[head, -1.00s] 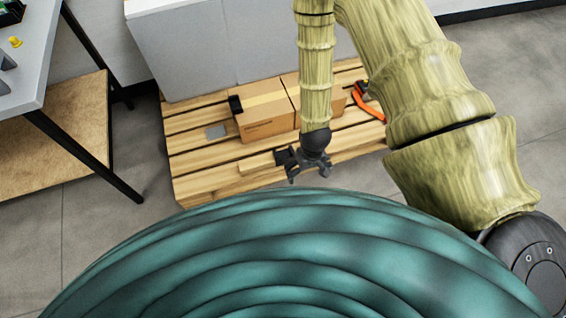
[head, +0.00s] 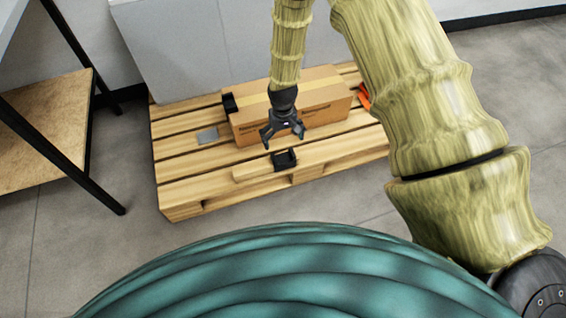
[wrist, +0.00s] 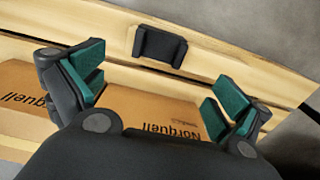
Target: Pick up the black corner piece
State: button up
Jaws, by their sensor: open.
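A black corner piece (head: 285,159) lies on the front slat of the wooden pallet, in front of the cardboard box. It also shows in the wrist view (wrist: 159,46), beyond my fingertips and between them. My gripper (head: 283,132) is open and empty. It hangs above the pallet by the front of the cardboard box, a little behind the corner piece and apart from it. The wrist view shows its two green-padded fingers (wrist: 158,92) spread wide. A second black corner piece (head: 229,103) sits at the left end of the box.
The cardboard box (head: 325,88) rests on the wooden pallet (head: 180,190). A grey flat piece (head: 207,135) lies on the pallet at left, and an orange item (head: 364,97) is at the box's right. A table stands at far left.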

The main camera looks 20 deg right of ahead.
jog(key=b, duration=0.2)
send_over(284, 159)
jog(key=f, duration=0.5)
jog(key=shift+w+a+f, duration=0.15)
jog(key=shift+w+f, duration=0.1)
jog(key=shift+f, duration=0.05)
jog(key=f, duration=0.1)
jog(key=f+b, duration=0.1)
jog(key=f, duration=0.1)
jog(key=f+b, duration=0.1)
jog(key=f, duration=0.1)
jog(key=shift+s, duration=0.3)
jog(key=shift+r, duration=0.1)
jog(key=shift+c, duration=0.4)
jog(key=c, duration=0.8)
